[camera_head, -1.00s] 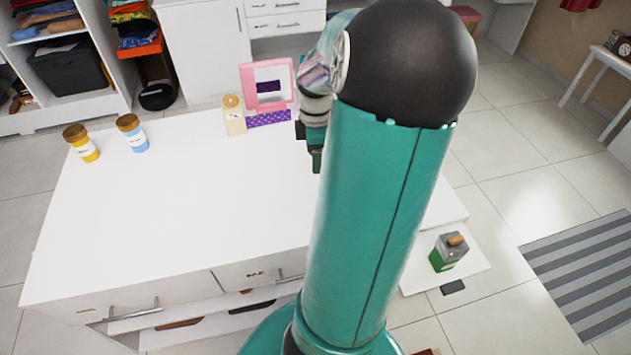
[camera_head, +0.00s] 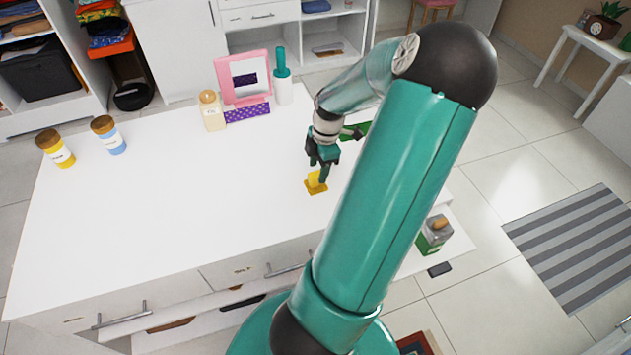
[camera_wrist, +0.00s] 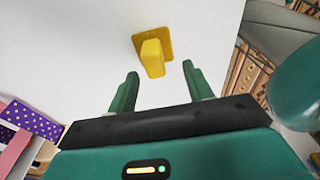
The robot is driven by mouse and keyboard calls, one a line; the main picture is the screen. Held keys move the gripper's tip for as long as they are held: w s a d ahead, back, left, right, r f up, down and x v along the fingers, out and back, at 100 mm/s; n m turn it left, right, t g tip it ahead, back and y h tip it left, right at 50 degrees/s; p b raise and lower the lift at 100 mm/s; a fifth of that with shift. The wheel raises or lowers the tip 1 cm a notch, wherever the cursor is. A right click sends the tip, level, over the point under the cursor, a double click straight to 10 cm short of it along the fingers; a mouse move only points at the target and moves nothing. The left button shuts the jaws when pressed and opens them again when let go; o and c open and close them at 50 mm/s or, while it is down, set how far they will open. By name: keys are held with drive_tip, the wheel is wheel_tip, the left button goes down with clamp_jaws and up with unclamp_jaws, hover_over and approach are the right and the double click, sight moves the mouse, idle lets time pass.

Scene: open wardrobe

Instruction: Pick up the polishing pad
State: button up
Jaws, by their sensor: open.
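The polishing pad appears to be the small yellow piece (camera_head: 316,186) with a flat square base and a raised block handle. It lies on the white counter top near its right side. In the wrist view the yellow pad (camera_wrist: 153,50) sits beyond my fingertips, in line with the gap between them. My gripper (camera_head: 323,168) is just above the pad in the head view, pointing down. In the wrist view my gripper (camera_wrist: 160,78) is open, with nothing between its fingers. The pad's far side is partly hidden by the gripper in the head view.
A pink-framed mirror (camera_head: 243,78), a cream bottle (camera_head: 211,112), a purple dotted box (camera_head: 247,112) and a teal-topped white bottle (camera_head: 283,88) stand at the back. Yellow (camera_head: 58,152) and blue (camera_head: 110,138) jars stand at left. A green item lies behind my gripper. The counter's middle is clear.

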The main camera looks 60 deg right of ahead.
sight(316, 173)
drive_tip(key=shift+w+d+f, duration=0.1)
drive_tip(key=shift+w+f, duration=0.15)
drive_tip(key=shift+f, duration=1.1)
drive_tip(key=shift+w+f, duration=0.2)
drive_tip(key=shift+f, duration=1.1)
drive_tip(key=c, duration=1.1)
drive_tip(key=shift+o, duration=0.2)
drive_tip(key=shift+r, duration=0.1)
drive_tip(key=shift+r, duration=0.5)
wheel_tip(316, 173, up, 2)
drive_tip(key=shift+s+r, duration=0.1)
drive_tip(key=shift+r, duration=0.1)
drive_tip(key=s+a+r, duration=0.9)
drive_tip(key=shift+s+a+r, duration=0.25)
drive_tip(key=shift+s+a, duration=0.15)
